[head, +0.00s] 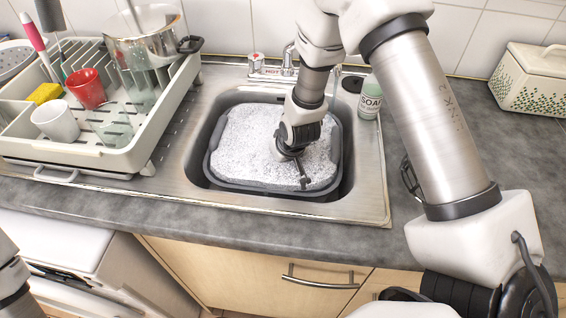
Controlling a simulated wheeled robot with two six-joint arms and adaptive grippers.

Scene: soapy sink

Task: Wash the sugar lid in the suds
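The suds (243,138) are white foam filling a dark grey basin (217,168) in the steel sink. My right gripper (303,180) reaches down from above into the right part of the foam. Its wrist and part of a finger show above the foam; the fingertips are partly hidden, so I cannot tell whether it is open or shut or holds anything. I cannot make out the sugar lid; it may be under the foam. Part of my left arm (12,275) shows at the lower left edge, but its gripper is out of view.
A dish rack (85,155) with a red mug (86,88), a white cup (55,121), glasses and a pot (145,40) stands left of the sink. A patterned white box (530,82) sits at right.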

